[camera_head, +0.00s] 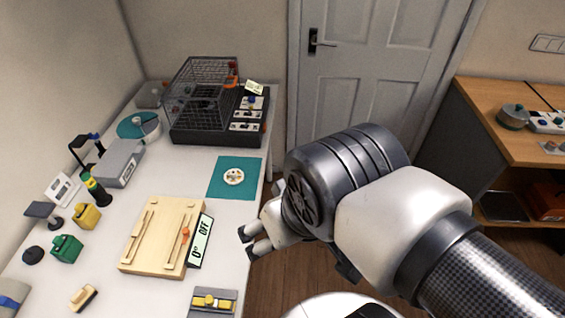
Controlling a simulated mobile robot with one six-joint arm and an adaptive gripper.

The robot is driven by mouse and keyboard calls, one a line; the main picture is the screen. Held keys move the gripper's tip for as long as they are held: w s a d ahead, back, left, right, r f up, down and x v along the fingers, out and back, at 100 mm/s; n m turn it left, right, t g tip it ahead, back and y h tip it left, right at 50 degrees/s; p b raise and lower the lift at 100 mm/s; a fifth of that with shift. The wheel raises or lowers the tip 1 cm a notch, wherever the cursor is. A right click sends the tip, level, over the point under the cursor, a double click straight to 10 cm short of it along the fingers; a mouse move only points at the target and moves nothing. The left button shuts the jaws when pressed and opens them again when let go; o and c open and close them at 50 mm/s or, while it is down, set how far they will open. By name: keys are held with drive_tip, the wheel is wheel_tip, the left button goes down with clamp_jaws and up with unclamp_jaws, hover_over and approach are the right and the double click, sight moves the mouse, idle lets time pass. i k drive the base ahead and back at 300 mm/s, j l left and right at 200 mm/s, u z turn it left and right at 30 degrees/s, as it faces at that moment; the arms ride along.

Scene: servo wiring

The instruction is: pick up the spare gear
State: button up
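A small round cream-coloured gear (233,177) lies flat on a teal mat (222,190) on the white table, towards the back right edge. It appears to have openings in its face, though it is small in this view. My gripper (245,242) is below and slightly right of the gear in the picture, at the table's right edge, apart from the gear.
A wooden board (140,232) with sliders and an "OFF" display (200,242) stands left of my gripper. A black wire cage unit (205,100) is behind the mat. A grey block with a yellow part (212,302) lies in front. Table surface left of the mat is clear.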

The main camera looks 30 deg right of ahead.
sight(232, 173)
drive_tip(key=z, duration=0.1)
drive_tip(key=i+l+u, duration=0.3)
drive_tip(key=i+l, duration=0.75)
